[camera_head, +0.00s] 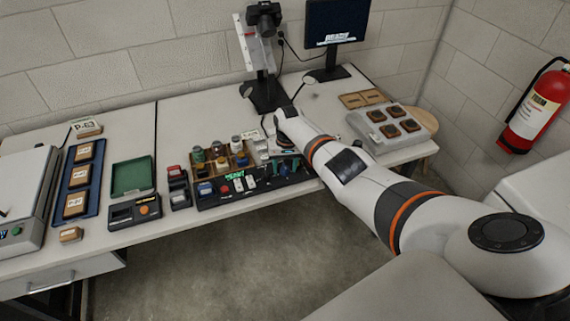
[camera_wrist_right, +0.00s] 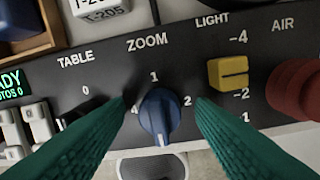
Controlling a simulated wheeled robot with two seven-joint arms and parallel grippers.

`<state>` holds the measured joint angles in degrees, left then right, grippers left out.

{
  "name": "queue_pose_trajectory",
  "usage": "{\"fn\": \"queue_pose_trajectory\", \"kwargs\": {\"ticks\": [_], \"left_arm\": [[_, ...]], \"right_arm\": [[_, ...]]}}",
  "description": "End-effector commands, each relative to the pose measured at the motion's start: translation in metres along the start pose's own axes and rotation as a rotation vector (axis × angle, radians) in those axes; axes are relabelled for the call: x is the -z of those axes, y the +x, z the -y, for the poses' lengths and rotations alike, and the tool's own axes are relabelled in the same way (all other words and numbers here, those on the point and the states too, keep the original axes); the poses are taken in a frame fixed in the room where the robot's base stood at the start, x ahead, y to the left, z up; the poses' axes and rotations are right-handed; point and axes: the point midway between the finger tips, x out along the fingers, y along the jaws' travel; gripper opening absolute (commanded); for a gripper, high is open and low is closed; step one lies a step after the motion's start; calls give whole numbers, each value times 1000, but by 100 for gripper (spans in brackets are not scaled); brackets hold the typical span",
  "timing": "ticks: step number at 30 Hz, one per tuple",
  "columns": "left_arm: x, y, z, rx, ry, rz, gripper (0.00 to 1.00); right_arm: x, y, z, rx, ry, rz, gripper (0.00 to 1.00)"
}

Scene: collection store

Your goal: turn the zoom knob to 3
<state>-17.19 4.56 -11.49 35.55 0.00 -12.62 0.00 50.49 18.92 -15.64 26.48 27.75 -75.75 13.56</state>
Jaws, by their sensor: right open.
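The blue zoom knob (camera_wrist_right: 159,116) sits on the black control panel (camera_wrist_right: 185,62) under the word ZOOM in the right wrist view. The digit 1 shows above it, 2 to its right and a partly covered 4 to its left; no 3 is visible. A pale mark shows low on the knob's face. My right gripper (camera_wrist_right: 163,103) is open, with one green finger on each side of the knob; contact is not visible. In the head view my right gripper (camera_head: 284,150) is over the right part of the panel (camera_head: 215,200), and my arm covers some of it. My left gripper is not in view.
Right of the knob are a yellow light slider (camera_wrist_right: 228,73) and a red air button (camera_wrist_right: 297,88). A wooden box of jars (camera_head: 222,157) stands behind the panel. A camera stand (camera_head: 268,92) and monitor (camera_head: 335,25) are farther back. A grey tray (camera_head: 425,118) is at right.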

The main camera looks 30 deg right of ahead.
Motion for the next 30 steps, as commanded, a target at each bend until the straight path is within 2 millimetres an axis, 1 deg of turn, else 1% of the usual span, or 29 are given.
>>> {"fn": "queue_pose_trajectory", "kwargs": {"ticks": [2, 5, 8, 11, 15, 21, 25, 30], "left_arm": [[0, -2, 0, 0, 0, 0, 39], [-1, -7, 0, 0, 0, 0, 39], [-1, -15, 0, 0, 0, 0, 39], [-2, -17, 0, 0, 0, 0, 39], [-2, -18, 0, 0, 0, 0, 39], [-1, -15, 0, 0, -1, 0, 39], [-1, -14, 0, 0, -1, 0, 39], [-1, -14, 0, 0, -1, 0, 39]], "right_arm": [[0, -3, 0, 0, 0, 0, 50], [0, -13, 0, 0, 0, 1, 50], [0, -31, 1, 0, 0, 3, 50], [0, -49, 0, 0, -2, 3, 50], [-1, -78, 1, 0, -1, 5, 50], [-1, -108, 0, 0, 0, 3, 50], [-1, -118, 0, -1, 0, 2, 50], [0, -121, 0, -1, 0, 1, 50]]}}
